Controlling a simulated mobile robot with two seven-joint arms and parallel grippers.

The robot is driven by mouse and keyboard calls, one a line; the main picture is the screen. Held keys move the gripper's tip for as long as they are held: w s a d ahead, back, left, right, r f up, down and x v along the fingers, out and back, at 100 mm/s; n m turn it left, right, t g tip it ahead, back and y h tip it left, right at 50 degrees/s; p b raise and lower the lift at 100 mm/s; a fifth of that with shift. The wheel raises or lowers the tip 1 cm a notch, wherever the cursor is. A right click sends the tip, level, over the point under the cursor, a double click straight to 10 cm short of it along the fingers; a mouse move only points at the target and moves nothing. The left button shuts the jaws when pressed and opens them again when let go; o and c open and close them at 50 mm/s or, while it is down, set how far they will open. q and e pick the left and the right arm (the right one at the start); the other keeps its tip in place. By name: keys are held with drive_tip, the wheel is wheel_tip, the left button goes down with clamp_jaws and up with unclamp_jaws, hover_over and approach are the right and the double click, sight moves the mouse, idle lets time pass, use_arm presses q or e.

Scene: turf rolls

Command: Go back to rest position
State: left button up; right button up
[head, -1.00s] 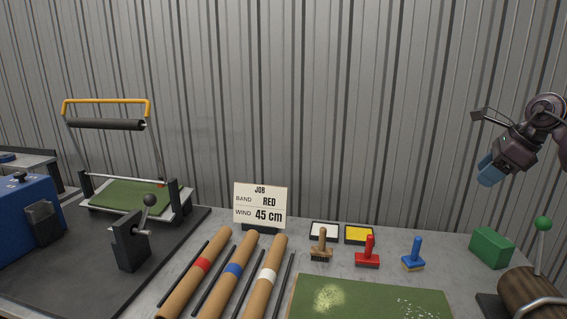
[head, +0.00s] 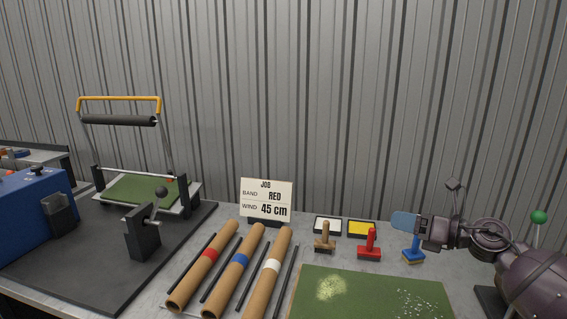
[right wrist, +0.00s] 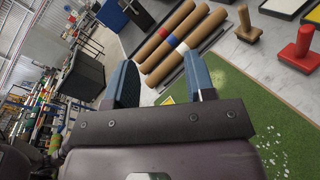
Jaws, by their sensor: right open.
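My right gripper (head: 405,221) is in the right of the head view, above the bench near the blue-handled stamp (head: 413,246). In the right wrist view its two blue fingers (right wrist: 162,88) stand apart with nothing between them. My left gripper is not in view. The job card (head: 266,201) reads band RED, wind 45 cm. Tubes with a red band (head: 209,255), a blue band (head: 239,259) and a white band (head: 272,266) lie side by side on the bench.
A green turf sheet (head: 375,298) lies at the front. A brown-handled brush (head: 325,238) and a red stamp (head: 369,245) stand behind it. A machine with a yellow handle (head: 119,98) stands at left. A green knob (head: 539,216) shows at right.

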drive_tip(key=s+d+f+m+t+h, duration=0.2)
drive_tip(key=s+f+m+h, duration=0.65)
drive_tip(key=m, duration=0.75)
drive_tip(key=s+d+f+m+t+h, duration=0.25)
drive_tip(key=s+f+m+h, duration=0.6)
drive_tip(key=m, duration=0.85)
drive_tip(key=s+a+f+m+g+y, duration=0.1)
drive_tip(key=s+f+m+g, duration=0.25)
drive_tip(key=s, duration=0.45)
drive_tip(key=s+a+f+m+g+y, duration=0.15)
drive_tip(key=s+g, duration=0.25)
drive_tip(key=s, duration=0.4)
drive_tip(key=s+a+f+m+g, duration=0.1)
drive_tip(key=s+f+m+g, duration=0.25)
drive_tip(key=s, duration=0.35)
use_arm(q)
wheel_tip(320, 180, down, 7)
drive_tip(key=b, duration=0.7)
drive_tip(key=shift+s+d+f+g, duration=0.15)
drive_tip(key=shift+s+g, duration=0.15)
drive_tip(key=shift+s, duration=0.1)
use_arm(e)
drive_tip(key=w+f+t, duration=0.3)
drive_tip(key=f, duration=0.5)
drive_tip(key=w+f+n+t, duration=0.1)
drive_tip(key=w+f+t, duration=0.3)
drive_tip(key=f, duration=0.4)
drive_tip(key=shift+a+f+y, duration=0.15)
drive_tip(key=shift+f+y, duration=0.1)
drive_tip(key=shift+y, duration=0.2)
